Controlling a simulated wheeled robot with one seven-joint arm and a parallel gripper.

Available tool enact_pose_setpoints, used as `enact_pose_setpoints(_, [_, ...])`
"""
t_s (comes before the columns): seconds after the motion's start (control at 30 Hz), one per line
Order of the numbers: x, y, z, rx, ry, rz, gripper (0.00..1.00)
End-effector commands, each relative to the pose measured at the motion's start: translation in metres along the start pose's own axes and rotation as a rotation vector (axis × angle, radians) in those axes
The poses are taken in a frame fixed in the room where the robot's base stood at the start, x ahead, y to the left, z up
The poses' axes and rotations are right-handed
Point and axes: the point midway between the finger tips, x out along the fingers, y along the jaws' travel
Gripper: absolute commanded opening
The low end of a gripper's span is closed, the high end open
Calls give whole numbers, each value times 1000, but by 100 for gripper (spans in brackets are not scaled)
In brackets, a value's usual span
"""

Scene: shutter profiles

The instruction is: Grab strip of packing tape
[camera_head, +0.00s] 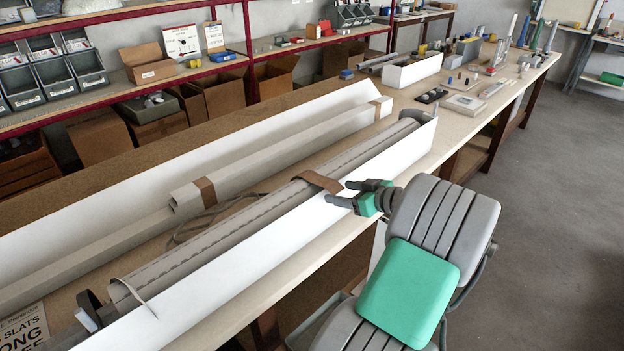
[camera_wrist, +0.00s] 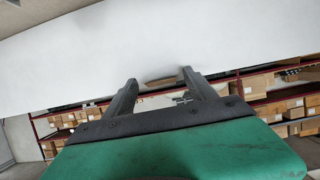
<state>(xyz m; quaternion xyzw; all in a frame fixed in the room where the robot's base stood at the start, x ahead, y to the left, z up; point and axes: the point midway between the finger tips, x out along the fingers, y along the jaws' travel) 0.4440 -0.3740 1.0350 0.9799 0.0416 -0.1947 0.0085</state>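A brown strip of packing tape (camera_head: 318,181) lies across the long grey slatted shutter profile (camera_head: 240,222), its near end at the top edge of the white front panel (camera_head: 250,245). My gripper (camera_head: 338,191) is open just beside that end, with its two dark fingers apart. In the wrist view the open fingers (camera_wrist: 160,77) point at the white panel (camera_wrist: 130,45). A small tan shape (camera_wrist: 160,82) shows between them at the panel's edge; it looks like the tape's end. I cannot tell whether the fingers touch it.
Another brown tape band (camera_head: 205,191) is around a pale beige profile (camera_head: 275,155) behind. The white panels form a long trough on the workbench (camera_head: 445,150). Small parts lie toward the bench's far end. Shelves with bins and boxes (camera_head: 147,62) stand behind. Grey floor (camera_head: 560,200) is clear at right.

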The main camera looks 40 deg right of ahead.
Motion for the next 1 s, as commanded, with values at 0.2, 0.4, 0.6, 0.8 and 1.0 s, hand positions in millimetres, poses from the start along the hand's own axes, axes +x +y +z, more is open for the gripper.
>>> enact_pose_setpoints(0.2, [0,0,0,0,0,0,46])
enact_pose_setpoints(0.4, [0,0,0,0,0,-1,30])
enact_pose_setpoints(0.6, [0,0,0,0,0,-1,13])
enact_pose_setpoints(0.8, [0,0,0,0,0,-1,5])
enact_pose_setpoints(1.0, [-1,0,-3,-1,0,0,5])
